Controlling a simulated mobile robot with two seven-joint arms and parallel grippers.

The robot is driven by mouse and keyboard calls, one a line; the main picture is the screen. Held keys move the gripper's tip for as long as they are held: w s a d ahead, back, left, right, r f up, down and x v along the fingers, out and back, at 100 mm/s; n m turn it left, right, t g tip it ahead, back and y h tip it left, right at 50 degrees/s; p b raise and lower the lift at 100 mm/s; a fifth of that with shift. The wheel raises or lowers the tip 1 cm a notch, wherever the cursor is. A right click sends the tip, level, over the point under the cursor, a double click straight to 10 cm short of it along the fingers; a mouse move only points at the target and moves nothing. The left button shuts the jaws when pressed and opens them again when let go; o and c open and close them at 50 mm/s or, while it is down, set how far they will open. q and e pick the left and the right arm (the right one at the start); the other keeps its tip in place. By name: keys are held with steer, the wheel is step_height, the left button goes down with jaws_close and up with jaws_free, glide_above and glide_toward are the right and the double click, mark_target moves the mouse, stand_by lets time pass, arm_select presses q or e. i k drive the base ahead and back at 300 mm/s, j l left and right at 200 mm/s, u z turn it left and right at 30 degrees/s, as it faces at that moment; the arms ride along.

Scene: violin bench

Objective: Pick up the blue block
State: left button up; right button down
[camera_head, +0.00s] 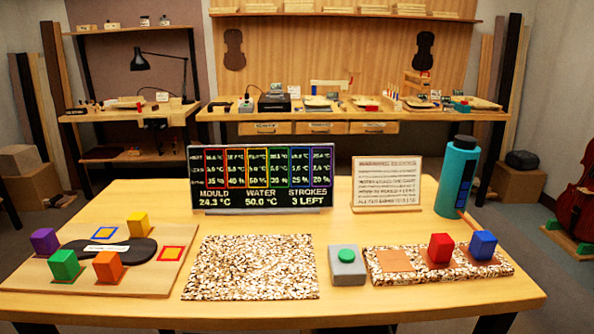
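The blue block (483,244) stands on the right pad of a speckled strip (387,275) at the right of the table. A red block (441,248) stands on the pad just left of it, with a small gap between them. Neither of my grippers shows in the head view, so nothing is seen touching the blue block.
A teal bottle (457,180) stands behind the blue block. A grey box with a green button (347,266) sits left of the strip. A speckled mat (250,292) lies mid-table. The left board (150,282) holds purple, green, orange and yellow blocks. A display (262,208) stands behind.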

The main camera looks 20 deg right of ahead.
mark_target(483, 245)
steer(key=z, duration=1.65)
steer(key=i+l+u, duration=0.1)
steer(key=l+u, duration=0.15)
steer(key=i+l+u, duration=0.1)
steer(key=l+u, duration=0.15)
